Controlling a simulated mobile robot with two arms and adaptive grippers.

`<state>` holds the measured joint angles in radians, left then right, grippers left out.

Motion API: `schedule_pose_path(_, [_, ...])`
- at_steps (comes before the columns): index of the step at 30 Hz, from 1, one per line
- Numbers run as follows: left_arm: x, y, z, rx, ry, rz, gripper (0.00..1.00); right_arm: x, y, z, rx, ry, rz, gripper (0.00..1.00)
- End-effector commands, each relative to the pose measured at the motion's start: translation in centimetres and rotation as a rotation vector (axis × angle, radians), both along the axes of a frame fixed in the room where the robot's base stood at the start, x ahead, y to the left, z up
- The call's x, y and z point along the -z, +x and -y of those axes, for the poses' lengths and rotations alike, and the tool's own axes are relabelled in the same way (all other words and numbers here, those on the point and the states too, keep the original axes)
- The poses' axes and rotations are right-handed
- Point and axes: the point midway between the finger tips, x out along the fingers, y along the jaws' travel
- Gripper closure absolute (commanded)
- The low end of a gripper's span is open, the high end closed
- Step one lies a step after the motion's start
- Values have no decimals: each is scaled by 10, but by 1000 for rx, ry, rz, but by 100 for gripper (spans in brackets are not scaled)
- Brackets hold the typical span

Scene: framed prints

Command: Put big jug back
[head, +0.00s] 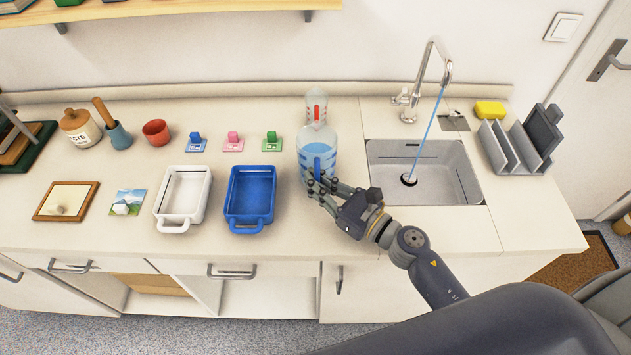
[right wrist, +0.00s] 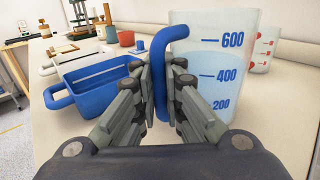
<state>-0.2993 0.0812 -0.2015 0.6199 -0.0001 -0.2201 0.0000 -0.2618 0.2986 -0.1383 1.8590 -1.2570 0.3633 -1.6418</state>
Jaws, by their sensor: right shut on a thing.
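The big jug (head: 317,146) is clear, with a blue handle, blue markings and what looks like water inside. It stands upright on the counter, left of the sink. In the right wrist view the big jug (right wrist: 222,75) shows the marks 200, 400 and 600. My right gripper (head: 318,183) is shut on its blue handle; the fingers (right wrist: 168,90) lie on both sides of it. A smaller jug with red markings (head: 316,105) stands behind the big jug, partly hidden; it also shows in the right wrist view (right wrist: 263,50). My left gripper is not in view.
A blue tray (head: 232,222) and a white tray (head: 167,216) lie left of the jug. Blue, pink and green clips (head: 271,141) sit behind them. The sink (head: 450,185) has a running tap (head: 444,72). Counter between jug and sink is narrow.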

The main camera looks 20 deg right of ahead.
Motion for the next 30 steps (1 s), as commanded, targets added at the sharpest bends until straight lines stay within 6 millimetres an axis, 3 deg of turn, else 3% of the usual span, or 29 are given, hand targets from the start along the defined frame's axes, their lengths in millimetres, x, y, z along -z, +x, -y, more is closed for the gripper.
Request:
schedule_pose_path(5, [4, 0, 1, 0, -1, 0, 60, 1, 0, 0, -1, 0, 4, 100])
schedule_pose_path(9, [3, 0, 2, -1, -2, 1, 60, 2, 0, 0, 0, 0, 0, 70])
schedule_pose_path(22, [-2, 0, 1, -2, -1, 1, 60, -3, 0, 1, 1, 0, 0, 70])
schedule_pose_path(30, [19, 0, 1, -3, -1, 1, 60, 5, -38, 25, 1, -2, -3, 70])
